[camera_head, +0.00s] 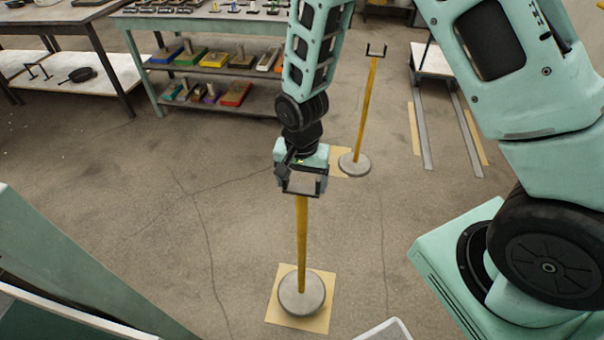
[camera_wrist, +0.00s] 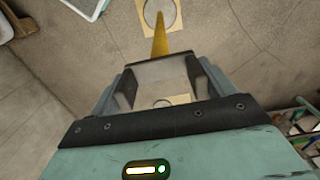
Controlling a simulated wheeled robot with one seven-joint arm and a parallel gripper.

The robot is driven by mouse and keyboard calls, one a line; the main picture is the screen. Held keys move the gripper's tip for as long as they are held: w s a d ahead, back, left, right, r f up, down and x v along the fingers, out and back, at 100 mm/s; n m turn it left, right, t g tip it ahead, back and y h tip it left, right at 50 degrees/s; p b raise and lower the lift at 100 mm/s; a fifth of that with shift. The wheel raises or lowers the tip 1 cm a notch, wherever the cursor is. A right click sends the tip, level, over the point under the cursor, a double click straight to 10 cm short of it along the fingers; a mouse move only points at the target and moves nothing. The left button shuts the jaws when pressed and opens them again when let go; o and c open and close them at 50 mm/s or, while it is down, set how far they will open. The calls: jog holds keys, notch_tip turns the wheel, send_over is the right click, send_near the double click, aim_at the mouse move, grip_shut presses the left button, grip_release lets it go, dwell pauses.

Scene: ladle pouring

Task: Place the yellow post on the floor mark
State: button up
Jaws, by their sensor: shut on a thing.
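The yellow post (camera_head: 302,240) is upright below my gripper (camera_head: 302,184), which is shut on its top end. Its round grey base (camera_head: 301,294) lies within the outline of the pale square floor mark (camera_head: 287,316), near the middle, with mark showing on all sides. I cannot tell whether the base touches the floor fully. In the wrist view the post (camera_wrist: 159,38) runs away from my gripper (camera_wrist: 160,82) to its base on the mark (camera_wrist: 181,12). The jaws partly hide the post's top.
A second yellow post (camera_head: 367,110) with a dark fork on top stands behind on its own grey base. Workbenches with shelves (camera_head: 215,68) line the back. A wheeled cart (camera_head: 432,60) and floor strips are at back right. The floor left of the post is clear.

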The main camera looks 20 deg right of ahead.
aim_at(302, 187)
jog(key=shift+f, duration=2)
jog(key=o, duration=2)
jog(key=shift+f, duration=0.1)
jog(key=shift+c, duration=0.2)
notch_tip(302, 187, up, 11)
jog(key=shift+f, duration=0.1)
jog(key=s+a+r+n, duration=0.3)
jog(key=s+r+n, duration=0.4)
jog(key=s, duration=0.3)
jog(key=s+a+r+n, duration=0.3)
jog(key=s+r+n, duration=0.3)
jog(key=s, duration=0.4)
jog(key=shift+r+n+y, duration=0.3)
jog(key=shift+r+n, duration=0.1)
jog(key=shift+n, duration=0.5)
